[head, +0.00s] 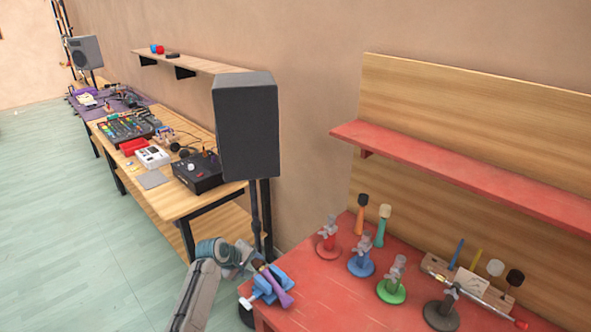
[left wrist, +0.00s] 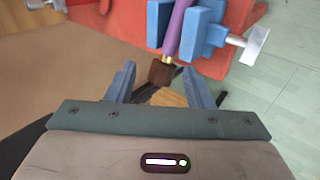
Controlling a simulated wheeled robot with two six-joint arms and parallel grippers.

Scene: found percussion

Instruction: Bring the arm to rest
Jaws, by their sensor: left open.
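My left gripper (head: 247,265) is at the near left corner of the red table (head: 330,290). In the left wrist view its two blue fingers (left wrist: 160,85) are spread apart with nothing held between them. A blue vise (head: 268,288) sits at the table corner just beyond the gripper. A purple stick (head: 284,298) is in the vise; it also shows in the left wrist view (left wrist: 180,28), its brown end just beyond the open fingers. Whether the fingers touch it I cannot tell. My right gripper is out of view.
Clamp stands with red (head: 329,250), blue (head: 361,265), green (head: 391,291) and dark (head: 440,314) bases stand on the red table. A speaker (head: 246,127) stands behind my arm. A workbench (head: 165,203) with audio gear is at the left, beside open floor (head: 60,220).

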